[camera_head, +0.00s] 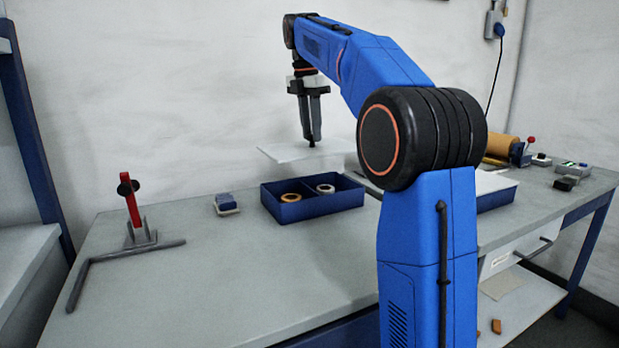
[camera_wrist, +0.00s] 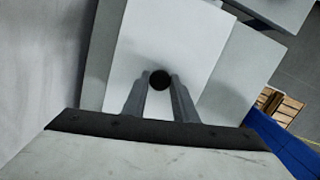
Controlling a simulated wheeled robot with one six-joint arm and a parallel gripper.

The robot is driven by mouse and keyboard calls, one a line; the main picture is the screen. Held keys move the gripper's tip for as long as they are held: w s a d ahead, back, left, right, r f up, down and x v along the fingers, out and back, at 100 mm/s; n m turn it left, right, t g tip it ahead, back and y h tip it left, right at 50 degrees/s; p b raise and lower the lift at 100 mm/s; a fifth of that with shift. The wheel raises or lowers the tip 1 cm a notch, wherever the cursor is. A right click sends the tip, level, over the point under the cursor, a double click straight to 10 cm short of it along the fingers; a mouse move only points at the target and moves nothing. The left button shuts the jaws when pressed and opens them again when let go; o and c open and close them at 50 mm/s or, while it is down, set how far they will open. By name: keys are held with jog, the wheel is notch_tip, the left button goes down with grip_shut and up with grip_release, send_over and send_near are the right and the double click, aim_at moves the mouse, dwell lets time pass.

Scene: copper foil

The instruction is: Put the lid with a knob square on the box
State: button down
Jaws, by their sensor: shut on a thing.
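The lid (camera_head: 290,152) is a flat white plate, held level in the air above the back of the bench. My gripper (camera_head: 312,141) points straight down and is shut on its dark knob. In the wrist view the lid (camera_wrist: 165,35) spreads out beyond my fingers (camera_wrist: 160,82), with the round black knob (camera_wrist: 160,79) between the fingertips. I cannot pick out the box for certain. A blue-sided thing with a pale top (camera_head: 496,192) is partly hidden behind my arm, and I cannot tell whether it is the box.
A blue two-compartment tray (camera_head: 285,213) holding two rings stands below the lid. A brown roll (camera_head: 500,147) lies far right. The front bench is clear.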

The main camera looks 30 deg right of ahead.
jog(key=shift+f, duration=4.7)
jog(key=shift+f, duration=0.6)
jog(key=c, duration=1.4)
grip_release()
jog(key=shift+c, duration=0.2)
jog(key=r, duration=0.4)
jog(key=a+r, duration=0.1)
jog(key=r, duration=0.7)
jog(key=shift+s+a, duration=0.1)
jog(key=shift+a, duration=0.05)
jog(key=shift+r, duration=0.55)
jog(key=shift+s, duration=0.1)
